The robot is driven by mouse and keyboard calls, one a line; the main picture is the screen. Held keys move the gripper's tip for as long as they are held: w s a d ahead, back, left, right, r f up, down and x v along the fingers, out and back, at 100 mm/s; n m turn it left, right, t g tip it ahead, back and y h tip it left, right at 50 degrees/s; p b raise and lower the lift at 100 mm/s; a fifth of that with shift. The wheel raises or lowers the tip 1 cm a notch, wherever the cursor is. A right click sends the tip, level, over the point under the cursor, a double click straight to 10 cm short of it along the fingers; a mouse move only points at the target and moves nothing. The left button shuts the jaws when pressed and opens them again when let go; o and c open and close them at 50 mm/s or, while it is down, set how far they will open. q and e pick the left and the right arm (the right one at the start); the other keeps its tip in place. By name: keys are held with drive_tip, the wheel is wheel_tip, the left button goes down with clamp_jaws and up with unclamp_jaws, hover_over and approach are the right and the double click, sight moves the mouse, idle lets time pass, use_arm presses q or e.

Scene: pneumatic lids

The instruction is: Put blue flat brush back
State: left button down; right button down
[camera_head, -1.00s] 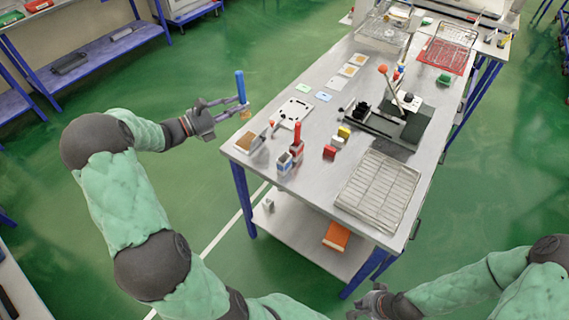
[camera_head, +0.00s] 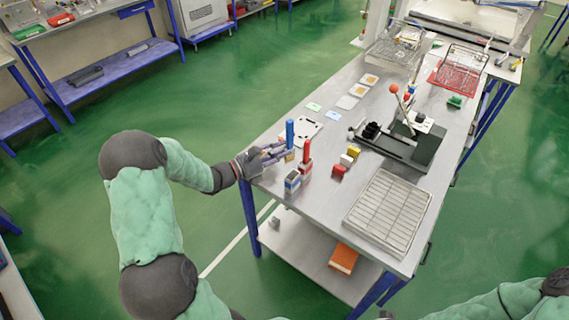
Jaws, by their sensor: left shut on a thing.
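My left gripper (camera_head: 277,153) is at the near left corner of the steel table (camera_head: 325,208). It is shut on the blue flat brush (camera_head: 290,134), which stands upright with its blue handle up. The brush's lower end (camera_head: 290,156) is tan and shows just below the fingers.
A lever press (camera_head: 412,130) stands mid-table. Red, white and yellow blocks (camera_head: 347,160) lie in front of it. A wire rack (camera_head: 387,212) covers the near right part. A white plate (camera_head: 306,130) lies behind the brush. An orange box (camera_head: 343,259) is on the lower shelf.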

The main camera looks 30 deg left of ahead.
use_arm(q)
drive_tip(key=f, duration=0.1)
drive_tip(key=d+f, duration=0.1)
drive_tip(key=f, duration=0.1)
drive_tip(key=f+b, duration=0.1)
drive_tip(key=shift+w+d+f, duration=0.2)
drive_tip(key=shift+d, duration=0.1)
drive_tip(key=shift+a+f, duration=0.1)
drive_tip(key=shift+f, duration=0.15)
drive_tip(key=shift+f+b, duration=0.4)
drive_tip(key=shift+f, duration=0.05)
drive_tip(key=shift+f, duration=0.15)
drive_tip(key=c, duration=1)
unclamp_jaws()
drive_tip(key=shift+c, duration=0.2)
